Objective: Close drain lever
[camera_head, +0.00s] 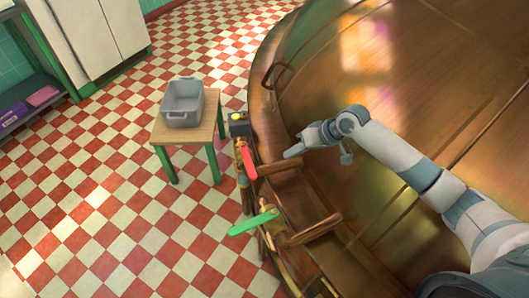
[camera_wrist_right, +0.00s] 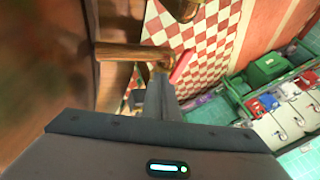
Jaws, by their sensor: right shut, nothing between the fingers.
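Two levers stick out from the pipework at the kettle's edge: a red lever (camera_head: 247,160) and, nearer, a green lever (camera_head: 254,222) pointing left. No label shows which one is the drain lever. My right gripper (camera_head: 293,153) is shut and empty, a short way right of the red lever and apart from it. In the right wrist view, my shut fingers (camera_wrist_right: 161,92) point toward the red lever (camera_wrist_right: 182,65), which shows just beyond the tips and is partly hidden. The green lever is not clear there. My left gripper is not in view.
The big copper kettle (camera_head: 330,95) fills the right side. Wooden bars (camera_head: 315,230) stand out near the levers; one wooden bar (camera_wrist_right: 128,52) lies close to my fingers. A small table (camera_head: 165,134) with a grey bin (camera_head: 183,114) stands left. Checkered floor (camera_head: 110,215) is open.

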